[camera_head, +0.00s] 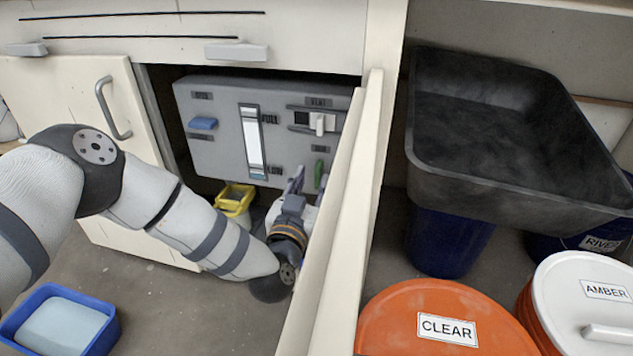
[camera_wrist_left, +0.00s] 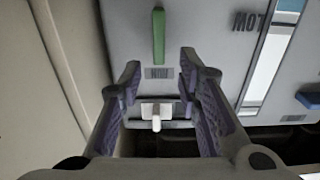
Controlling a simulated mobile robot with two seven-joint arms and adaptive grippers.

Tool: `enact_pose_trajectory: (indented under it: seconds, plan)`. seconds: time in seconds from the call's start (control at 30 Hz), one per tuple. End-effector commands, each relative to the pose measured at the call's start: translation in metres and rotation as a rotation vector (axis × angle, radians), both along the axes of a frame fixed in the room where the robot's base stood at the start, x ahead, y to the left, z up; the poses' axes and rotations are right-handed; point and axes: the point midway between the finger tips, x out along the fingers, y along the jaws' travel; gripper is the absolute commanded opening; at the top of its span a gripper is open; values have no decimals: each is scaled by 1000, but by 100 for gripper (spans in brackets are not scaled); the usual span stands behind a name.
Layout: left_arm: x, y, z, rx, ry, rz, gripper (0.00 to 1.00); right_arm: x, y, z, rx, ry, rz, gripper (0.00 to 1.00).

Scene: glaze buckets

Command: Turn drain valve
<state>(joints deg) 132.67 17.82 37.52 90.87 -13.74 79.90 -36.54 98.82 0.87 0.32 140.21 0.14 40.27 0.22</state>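The grey panel (camera_head: 215,155) in the open cabinet carries a green handle (camera_head: 319,173), which hangs vertical under a small label too small to read. In the left wrist view, turned upside down, the green handle (camera_wrist_left: 158,35) stands vertical beyond the fingertips. My left gripper (camera_head: 297,183) is low in front of the panel, close to the green handle. Its two fingers (camera_wrist_left: 158,75) are spread with nothing between them, and the handle looks apart from both. My right gripper is not in view.
A white slider (camera_head: 318,122) under a VENT label, a level gauge (camera_head: 252,142) and a blue knob (camera_head: 203,123) share the panel. A cream door edge (camera_head: 335,220) stands close to my gripper's right. A yellow bucket (camera_head: 235,202) sits below. A black tub (camera_head: 510,190) is at right.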

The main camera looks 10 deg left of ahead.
Motion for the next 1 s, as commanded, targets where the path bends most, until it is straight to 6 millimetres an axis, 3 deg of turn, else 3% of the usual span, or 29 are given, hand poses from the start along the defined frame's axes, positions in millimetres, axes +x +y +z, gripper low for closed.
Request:
enact_pose_trajectory:
  seconds: [0.03,0.2,0.53,0.67,1.0]
  plan:
    - [11,0,-7,-1,2,2,31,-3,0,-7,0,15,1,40]
    - [36,0,-5,0,4,0,31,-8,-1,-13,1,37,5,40]
    - [42,0,-1,-1,3,-2,31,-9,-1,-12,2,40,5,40]
    - [42,-1,-1,-1,4,-2,1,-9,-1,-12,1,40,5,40]
    - [41,-1,-1,13,4,-3,0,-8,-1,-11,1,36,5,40]
